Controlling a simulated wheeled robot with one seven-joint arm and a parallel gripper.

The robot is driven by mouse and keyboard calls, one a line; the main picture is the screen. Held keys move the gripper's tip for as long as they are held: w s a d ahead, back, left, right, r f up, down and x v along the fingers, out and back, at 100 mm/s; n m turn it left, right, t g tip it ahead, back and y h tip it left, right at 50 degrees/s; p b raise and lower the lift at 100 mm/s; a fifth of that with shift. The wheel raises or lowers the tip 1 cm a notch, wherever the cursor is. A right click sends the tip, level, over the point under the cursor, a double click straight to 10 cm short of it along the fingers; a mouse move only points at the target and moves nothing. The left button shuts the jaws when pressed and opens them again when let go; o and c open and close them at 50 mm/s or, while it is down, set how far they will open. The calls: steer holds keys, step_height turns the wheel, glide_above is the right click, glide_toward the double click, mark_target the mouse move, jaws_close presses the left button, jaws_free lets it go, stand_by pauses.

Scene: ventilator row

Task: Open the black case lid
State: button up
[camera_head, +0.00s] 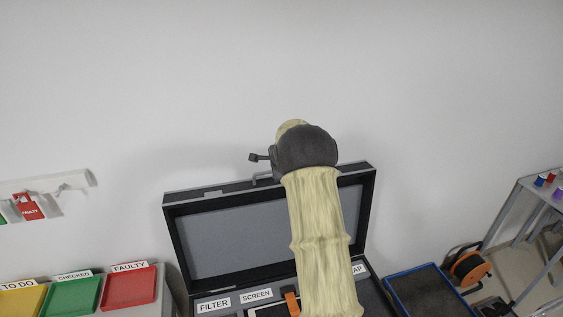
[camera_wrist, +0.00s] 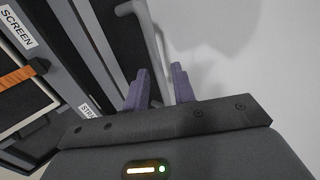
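The black case lid (camera_head: 215,240) stands raised at the back of the case, close to the wall, its grey lining facing forward. A grey handle (camera_head: 262,176) sits on its top edge; it also shows in the wrist view (camera_wrist: 150,32). My gripper (camera_head: 257,157) is at the lid's top edge, just by the handle. In the wrist view, its two purple fingers (camera_wrist: 160,85) are apart, with the handle bar running in the gap between or just beyond them. Whether they touch the bar I cannot tell. My arm hides part of the lid and case.
The case bottom holds labelled places, including FILTER (camera_head: 213,305) and SCREEN (camera_head: 256,295). Yellow, green and red trays (camera_head: 128,288) stand left. A blue-rimmed tray (camera_head: 388,279), an orange reel (camera_head: 468,268) and a grey rack are right. The wall is close behind the lid.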

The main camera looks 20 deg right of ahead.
steer(key=b+v, duration=0.3)
steer(key=v, duration=1.1)
steer(key=shift+r, duration=0.15)
steer(key=s+a+f+n+g, duration=0.2)
steer(key=s+a+f+n, duration=0.2)
steer(key=s, duration=0.6)
steer(key=s+a+f+n+g+y, duration=0.1)
steer(key=s+a+f+n, duration=0.4)
steer(key=s+a+n, duration=0.2)
steer(key=s+a+f+n+g, duration=0.2)
steer(key=s+a+f+n, duration=0.3)
steer(key=s+n, duration=0.3)
steer(key=s+a, duration=0.1)
steer(key=s, duration=0.3)
steer(key=shift+s+a+n+g, duration=0.2)
steer(key=shift+s+n+g, duration=0.1)
steer(key=shift+s+n, duration=0.1)
